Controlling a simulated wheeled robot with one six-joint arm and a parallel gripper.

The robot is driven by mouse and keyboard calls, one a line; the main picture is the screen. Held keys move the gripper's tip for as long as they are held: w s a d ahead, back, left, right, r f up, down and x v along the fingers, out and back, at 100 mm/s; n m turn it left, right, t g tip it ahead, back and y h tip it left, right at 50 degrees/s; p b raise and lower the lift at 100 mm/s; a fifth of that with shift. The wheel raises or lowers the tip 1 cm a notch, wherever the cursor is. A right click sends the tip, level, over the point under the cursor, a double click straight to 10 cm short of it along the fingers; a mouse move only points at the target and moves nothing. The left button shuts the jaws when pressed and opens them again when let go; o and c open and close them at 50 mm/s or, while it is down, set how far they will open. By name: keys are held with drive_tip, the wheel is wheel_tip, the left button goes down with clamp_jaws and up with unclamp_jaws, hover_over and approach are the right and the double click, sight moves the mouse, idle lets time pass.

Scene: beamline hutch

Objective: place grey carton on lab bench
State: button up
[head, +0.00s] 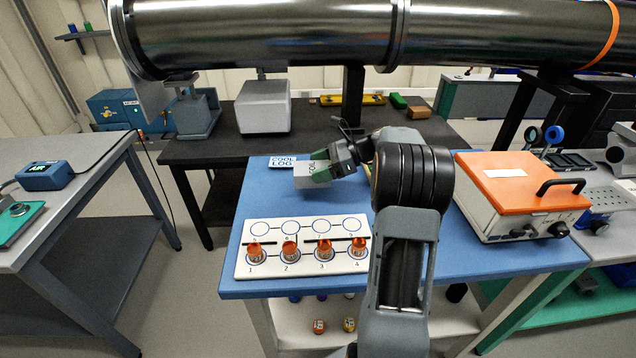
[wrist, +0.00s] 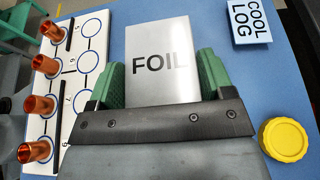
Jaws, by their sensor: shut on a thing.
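The grey carton, marked FOIL, shows in the wrist view (wrist: 158,85) between the two green finger pads of my gripper (wrist: 157,82). In the head view the carton (head: 304,177) is over the far left part of a blue-topped bench (head: 258,200). My gripper (head: 322,168) is shut on the carton's near end there. I cannot tell whether the carton's underside touches the blue top. The part of the carton nearest the wrist is hidden by the gripper body.
A COOL LOG card (head: 283,161) lies close behind the carton. A white numbered board (head: 300,228) with copper cups stands in front. A yellow lid (wrist: 284,139) is at right in the wrist view. An orange-lidded box (head: 510,180) stands right; a steel pipe (head: 260,35) crosses above.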

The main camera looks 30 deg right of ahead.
drive_tip(key=shift+s+a+f, duration=0.25)
drive_tip(key=shift+a+f, duration=0.05)
drive_tip(key=shift+f, duration=0.25)
drive_tip(key=shift+f+b, duration=0.3)
drive_tip(key=shift+f, duration=1.1)
drive_tip(key=shift+f, duration=0.1)
drive_tip(key=o, duration=1)
drive_tip(key=shift+c, duration=0.2)
drive_tip(key=shift+d+r, duration=0.25)
drive_tip(key=shift+d, duration=0.05)
drive_tip(key=p+v, duration=0.1)
drive_tip(key=v, duration=1)
drive_tip(key=shift+s+d+r, duration=0.1)
drive_tip(key=shift+d+r, duration=0.05)
